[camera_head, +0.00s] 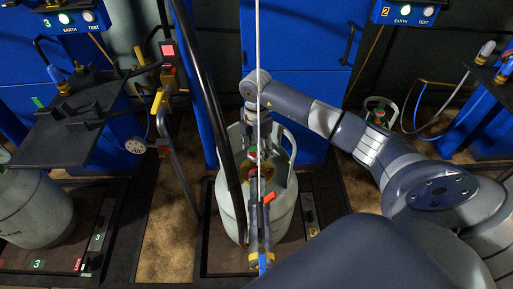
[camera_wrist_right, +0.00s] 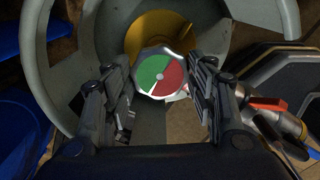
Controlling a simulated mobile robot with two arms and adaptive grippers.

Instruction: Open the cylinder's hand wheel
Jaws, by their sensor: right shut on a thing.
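The grey gas cylinder (camera_head: 284,208) stands upright on a dark scale platform in the middle of the head view. Its hand wheel (camera_wrist_right: 160,75), with a green and red face and a silver rim, shows in the right wrist view inside the cylinder's grey collar (camera_wrist_right: 83,40). My right gripper (camera_wrist_right: 160,72) is shut on the hand wheel, one finger on each side. In the head view my right gripper (camera_head: 251,132) points down into the collar, partly hidden by a thin pole. My left gripper is not in view.
A filling connector with an orange lever (camera_head: 268,198) hangs close in front of the cylinder; it also shows right of my fingers in the wrist view (camera_wrist_right: 262,108). A black hose (camera_head: 212,110) runs left of the cylinder. Another grey cylinder (camera_head: 38,210) stands far left.

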